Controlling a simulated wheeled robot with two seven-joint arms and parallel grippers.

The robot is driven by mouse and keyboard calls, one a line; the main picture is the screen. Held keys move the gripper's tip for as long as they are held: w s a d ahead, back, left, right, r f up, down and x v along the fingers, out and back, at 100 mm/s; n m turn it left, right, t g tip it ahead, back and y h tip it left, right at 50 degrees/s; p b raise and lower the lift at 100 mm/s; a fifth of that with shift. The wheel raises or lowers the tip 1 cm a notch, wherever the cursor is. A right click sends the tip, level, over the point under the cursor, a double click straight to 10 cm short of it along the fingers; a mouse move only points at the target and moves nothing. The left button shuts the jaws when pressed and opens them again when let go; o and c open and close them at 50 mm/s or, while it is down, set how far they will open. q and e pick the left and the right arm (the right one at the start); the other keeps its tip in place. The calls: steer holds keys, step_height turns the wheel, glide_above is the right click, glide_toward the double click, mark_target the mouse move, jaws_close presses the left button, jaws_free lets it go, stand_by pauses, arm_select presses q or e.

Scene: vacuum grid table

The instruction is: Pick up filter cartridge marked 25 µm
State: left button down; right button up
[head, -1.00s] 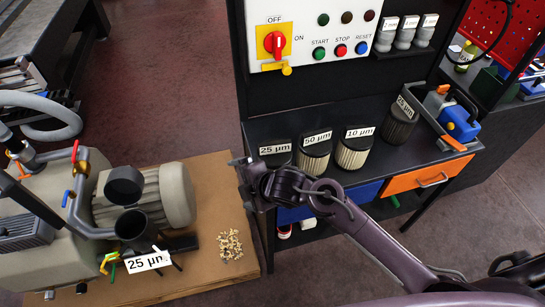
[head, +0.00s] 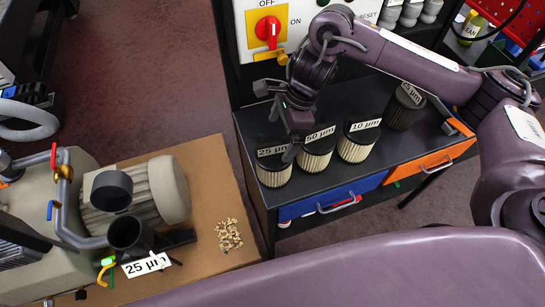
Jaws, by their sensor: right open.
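The filter cartridge marked 25 µm (head: 274,172) stands upright at the left end of a row on the dark bench top. It has a dark cap and a cream pleated body. My right gripper (head: 283,133) is open, pointing down just above and behind this cartridge's cap, with one finger close to the label's right end. I cannot tell whether it touches. Cartridges marked 50 µm (head: 316,160) and 10 µm (head: 355,149) stand to its right. My left gripper is not in view.
A grey pump (head: 150,195) with a 25 µm tag (head: 146,264) and an open black housing (head: 128,233) sits on a brown board (head: 215,195) at left. A switch panel (head: 285,40) rises behind the bench.

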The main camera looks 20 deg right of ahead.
mark_target(275, 142)
steer(key=x, duration=0.2)
steer(key=shift+s+a+f, duration=0.15)
steer(key=shift+a+f, duration=0.05)
steer(key=shift+a, duration=0.05)
steer(key=shift+p+x, duration=0.7)
steer(key=shift+x, duration=1.4)
steer(key=c, duration=1.2)
